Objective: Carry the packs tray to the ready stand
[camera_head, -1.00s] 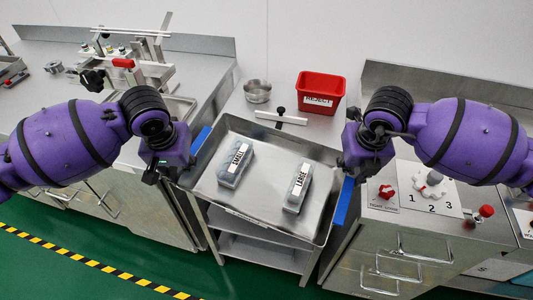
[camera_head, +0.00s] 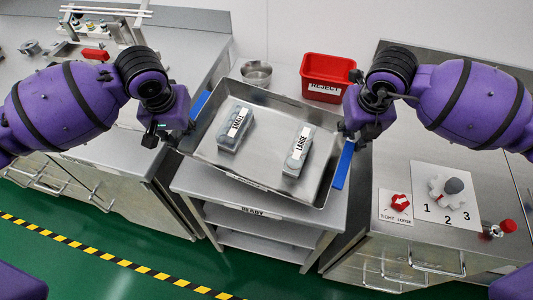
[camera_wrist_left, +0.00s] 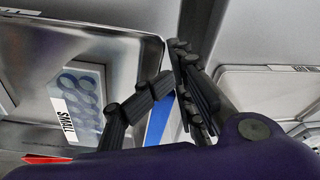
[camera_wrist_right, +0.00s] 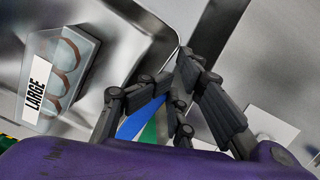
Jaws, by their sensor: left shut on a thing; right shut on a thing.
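The packs tray (camera_head: 265,184) is a shallow metal tray with blue side handles. It lies over the ready stand (camera_head: 325,222), whose front carries a READY label; I cannot tell whether they touch. On the tray lie a pack marked SMALL (camera_head: 235,128) at left and a pack marked LARGE (camera_head: 298,152) at right. My left gripper (camera_wrist_left: 172,82) is shut at the tray's left blue handle (camera_head: 200,105). My right gripper (camera_wrist_right: 172,88) is shut at the right blue handle (camera_head: 343,165). In the head view my wrists partly hide both grips.
A red REJECT bin (camera_head: 327,77) and a metal bowl (camera_head: 256,73) stand behind the tray. A left bench (camera_head: 110,125) holds equipment. A right cabinet (camera_head: 400,160) carries a red knob (camera_head: 400,203) and a numbered dial (camera_head: 450,190). The stand has open lower shelves.

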